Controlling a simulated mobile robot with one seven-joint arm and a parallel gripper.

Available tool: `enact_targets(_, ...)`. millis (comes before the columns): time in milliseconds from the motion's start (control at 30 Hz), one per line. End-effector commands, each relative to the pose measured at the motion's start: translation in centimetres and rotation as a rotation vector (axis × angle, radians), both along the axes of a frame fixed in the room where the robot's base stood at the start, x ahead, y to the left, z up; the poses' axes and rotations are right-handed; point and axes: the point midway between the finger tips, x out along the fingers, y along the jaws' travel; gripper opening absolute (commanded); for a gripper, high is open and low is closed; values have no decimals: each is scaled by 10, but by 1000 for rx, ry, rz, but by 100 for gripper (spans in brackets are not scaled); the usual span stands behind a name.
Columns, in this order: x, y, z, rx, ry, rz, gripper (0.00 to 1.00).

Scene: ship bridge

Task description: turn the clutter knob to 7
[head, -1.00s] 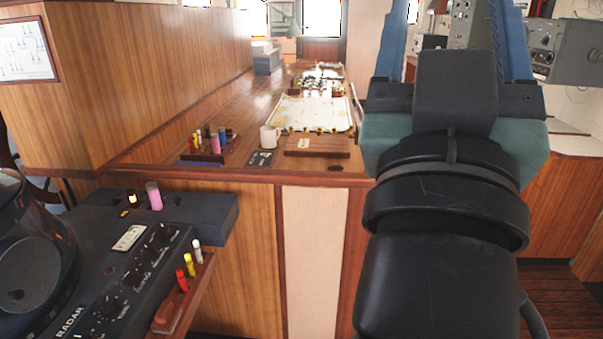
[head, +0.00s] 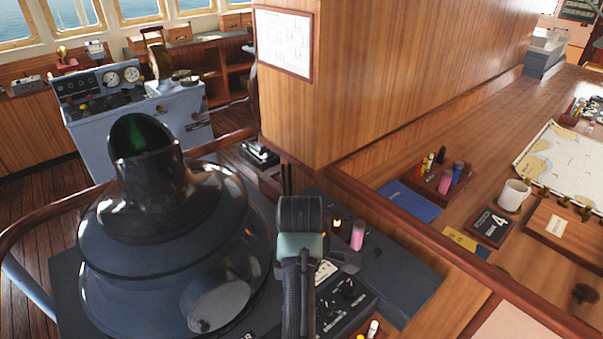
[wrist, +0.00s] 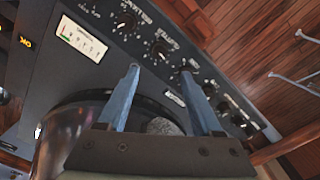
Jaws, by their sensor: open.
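The dark radar control panel (head: 345,302) lies beside the big black radar hood (head: 165,235) in the head view, partly hidden by my arm. In the wrist view the panel (wrist: 98,75) runs diagonally with a row of black knobs, including a knob at the upper end (wrist: 127,20), a second knob (wrist: 160,50) and a third knob (wrist: 187,68). Their labels are too blurred to tell which one is clutter or its setting. My gripper (wrist: 160,71) is open and empty, its blue fingers apart over the panel, with knobs just beyond the tips. The head view hides the fingers.
The rounded radar hood is close below my gripper.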

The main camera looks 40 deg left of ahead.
Motion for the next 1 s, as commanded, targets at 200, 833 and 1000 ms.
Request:
enact_targets(200, -1, -1, -45, -3, 4, -2, 67)
enact_targets(833, 1, 0, -111, 3, -3, -3, 67)
enact_targets(1000, 1, 0, -111, 3, -3, -3, 65)
